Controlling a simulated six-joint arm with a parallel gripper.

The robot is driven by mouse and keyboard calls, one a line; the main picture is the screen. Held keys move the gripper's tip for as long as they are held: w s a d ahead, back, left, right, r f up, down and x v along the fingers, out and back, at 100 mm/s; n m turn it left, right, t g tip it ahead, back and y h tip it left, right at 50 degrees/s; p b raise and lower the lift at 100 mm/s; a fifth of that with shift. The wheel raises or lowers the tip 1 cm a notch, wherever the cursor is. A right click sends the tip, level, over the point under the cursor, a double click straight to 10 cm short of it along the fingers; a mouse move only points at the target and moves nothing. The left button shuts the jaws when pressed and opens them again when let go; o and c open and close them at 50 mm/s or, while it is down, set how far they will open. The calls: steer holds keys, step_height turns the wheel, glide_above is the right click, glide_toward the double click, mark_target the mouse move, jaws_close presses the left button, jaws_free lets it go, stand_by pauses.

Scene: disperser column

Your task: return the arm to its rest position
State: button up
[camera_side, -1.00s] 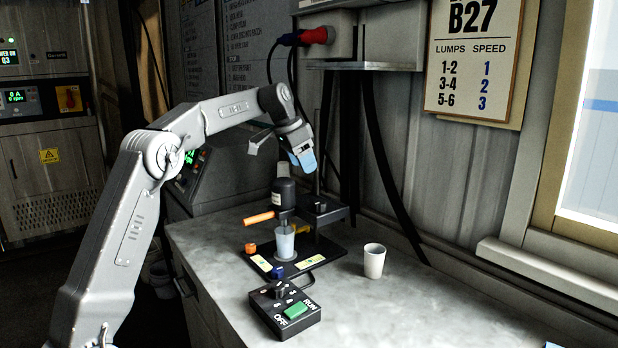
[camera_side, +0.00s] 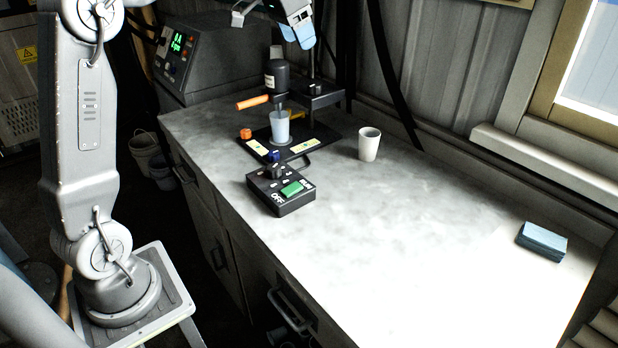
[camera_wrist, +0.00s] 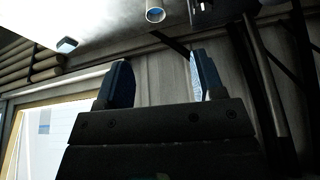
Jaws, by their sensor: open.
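My gripper (camera_side: 272,22) is at the top of the side view, above and behind the disperser, partly cut off by the frame edge. In the wrist view my gripper (camera_wrist: 158,85) shows two blue-padded fingers spread apart with nothing between them. Below it in the side view stands the disperser (camera_side: 277,78), with a dark motor head and an orange handle. A translucent cup (camera_side: 279,127) stands on its black base. My gripper is apart from the disperser and touches nothing that I can see.
A control box (camera_side: 280,190) with a green switch sits on the grey bench (camera_side: 400,230). A white cup (camera_side: 369,144) stands to the right, and a blue stack (camera_side: 542,241) lies at the far right. A grey instrument (camera_side: 205,55) stands at the back left. The bench's middle is clear.

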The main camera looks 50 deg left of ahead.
steer(key=s+d, duration=0.7)
steer(key=s+d+f, duration=0.3)
steer(key=s+f, duration=0.1)
steer(key=s, duration=0.3)
steer(key=s+d+f+n, duration=0.1)
steer(key=s+d+f, duration=0.2)
steer(key=s, duration=0.3)
steer(key=s+d+f+t, duration=0.1)
steer(key=s+d+f, duration=0.2)
steer(key=s+f, duration=0.2)
steer(key=s, duration=0.2)
steer(key=shift+s+d+n+y, duration=0.3)
steer(key=shift+s+n, duration=0.05)
steer(key=shift+n, duration=0.05)
